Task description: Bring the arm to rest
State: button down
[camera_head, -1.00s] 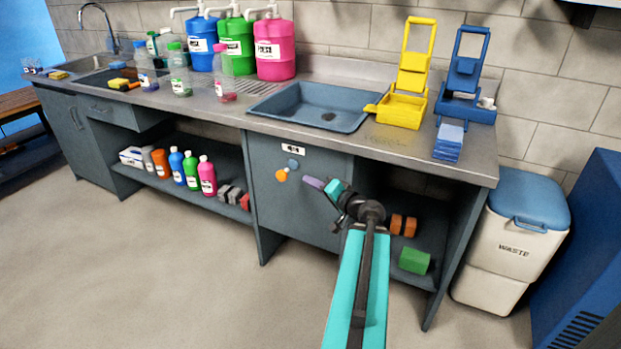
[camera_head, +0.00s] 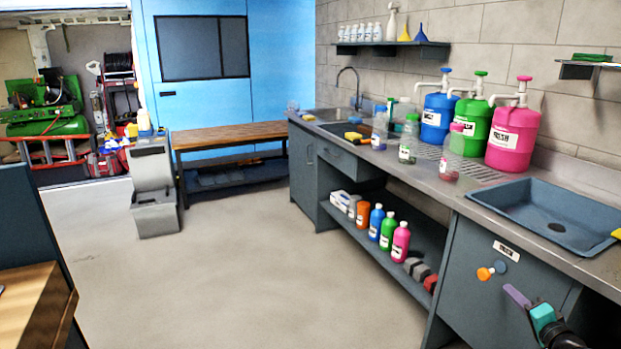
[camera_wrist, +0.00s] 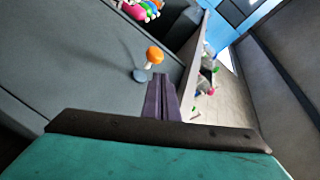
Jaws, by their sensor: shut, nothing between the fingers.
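My gripper (camera_head: 517,297) is at the lower right of the head view, in front of the grey cabinet door (camera_head: 492,285) under the blue-grey sink basin. Its purple fingers are shut with nothing between them. In the wrist view the shut fingers (camera_wrist: 162,97) point away from the camera, beside an orange knob (camera_wrist: 154,55) and a round blue-grey piece (camera_wrist: 139,75) on the cabinet front. The orange knob also shows in the head view (camera_head: 485,273), left of the fingers. Most of my arm is out of the head view.
The counter (camera_head: 460,196) carries blue, green and pink jugs (camera_head: 512,130) and several small bottles. Coloured bottles (camera_head: 388,231) stand on the open shelf below. A wooden bench (camera_head: 225,135) and grey bin (camera_head: 155,190) are at the back. The floor (camera_head: 200,270) between is clear.

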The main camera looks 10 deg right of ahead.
jog(key=w+a+f+n+g+y+p, duration=0.1)
jog(key=w+a+f+n+y+p, duration=0.15)
jog(key=w+a, duration=0.55)
jog(key=w+a+f+n+y+p, duration=0.1)
jog(key=w+a+f+y+p, duration=0.2)
jog(key=a, duration=0.9)
jog(key=a+f+n+g+y+p, duration=0.1)
jog(key=a+f+n+g+y, duration=0.15)
jog(key=a+f, duration=0.65)
jog(key=a+f+n+g+y+p, duration=0.2)
jog(key=a+f+g, duration=0.2)
jog(key=a, duration=1.2)
jog(key=s+a+f+n+g+p, duration=0.25)
jog(key=s+a+f+g, duration=0.3)
jog(key=s+a, duration=0.35)
jog(key=s+a+f+n+g+p, duration=0.2)
jog(key=s+a+f+n+g, duration=0.15)
jog(key=s+a+f, duration=0.5)
jog(key=s+d+f+g+h, duration=0.2)
jog(key=s+d+g+h, duration=0.3)
jog(key=s+d, duration=0.6)
jog(key=s+h, duration=0.2)
jog(key=s, duration=0.2)
jog(key=shift+d+f, duration=0.25)
jog(key=shift+d, duration=0.15)
